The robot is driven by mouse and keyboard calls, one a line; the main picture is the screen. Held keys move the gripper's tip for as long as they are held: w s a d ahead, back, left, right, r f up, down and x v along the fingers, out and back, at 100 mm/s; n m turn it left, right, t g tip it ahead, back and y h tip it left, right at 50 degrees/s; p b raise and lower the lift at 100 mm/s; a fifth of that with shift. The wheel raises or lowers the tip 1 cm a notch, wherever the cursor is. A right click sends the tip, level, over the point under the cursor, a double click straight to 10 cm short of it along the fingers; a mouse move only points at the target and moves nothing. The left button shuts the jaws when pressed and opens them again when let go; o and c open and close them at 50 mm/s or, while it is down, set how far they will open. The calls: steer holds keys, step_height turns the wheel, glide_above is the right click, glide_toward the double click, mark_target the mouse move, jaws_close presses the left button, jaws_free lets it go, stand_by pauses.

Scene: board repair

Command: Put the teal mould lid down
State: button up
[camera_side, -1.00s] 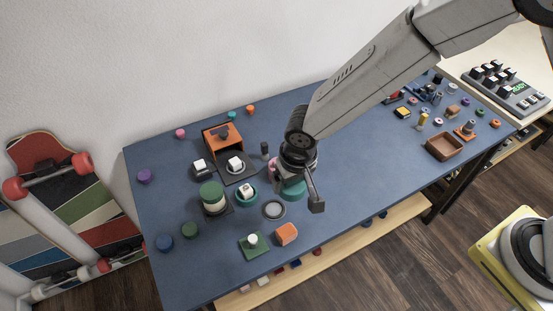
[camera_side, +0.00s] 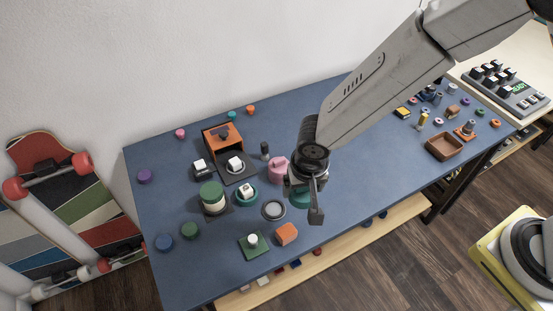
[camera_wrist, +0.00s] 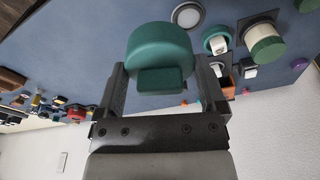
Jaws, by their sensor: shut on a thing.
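The teal mould lid (camera_wrist: 160,50) is a round, thick disc with a block-shaped grip. It fills the top middle of the wrist view. My gripper (camera_wrist: 162,78) is shut on it, with one finger at each side of the grip. In the side view the lid (camera_side: 300,197) shows only partly behind my gripper (camera_side: 308,196), over the front middle of the blue table. I cannot tell whether it touches the table. A teal round mould (camera_side: 246,203) with a white block in it stands to the left, apart from the lid.
A pink piece (camera_side: 278,168) stands close to my gripper's left. A grey round dish (camera_side: 273,210) and an orange block (camera_side: 287,234) lie left of the lid. The blue table (camera_side: 365,185) is clear to the right, up to a brown tray (camera_side: 444,147).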

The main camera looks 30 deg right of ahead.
steer(key=shift+s+d+f+m, duration=0.15)
steer(key=shift+s+d+m, duration=0.3)
steer(key=shift+s+m, duration=0.35)
steer(key=s+d+m+g, duration=0.1)
steer(key=s+d+m, duration=0.3)
steer(key=s+m, duration=0.2)
steer(key=s+d+f+m+h, duration=0.1)
steer(key=s+d+m, duration=0.2)
steer(key=s+m, duration=0.3)
steer(key=shift+d+f+m+g, duration=0.2)
steer(key=shift+d+m+g, duration=0.2)
steer(key=shift+m, duration=0.2)
steer(key=shift+w+a, duration=0.1)
steer(key=shift+w+a+f, duration=0.9)
steer(key=shift+w+f, duration=0.65)
steer(key=shift+w, duration=0.5)
steer(key=shift+w+a+f, duration=0.9)
steer(key=shift+w+f, duration=0.7)
steer(key=shift+w, duration=0.4)
steer(key=shift+w+a+f, duration=0.9)
steer(key=shift+w+f, duration=0.65)
steer(key=shift+w, duration=0.5)
steer(key=shift+w+a+f, duration=0.1)
steer(key=shift+w+f, duration=0.15)
steer(key=shift+f, duration=1.55)
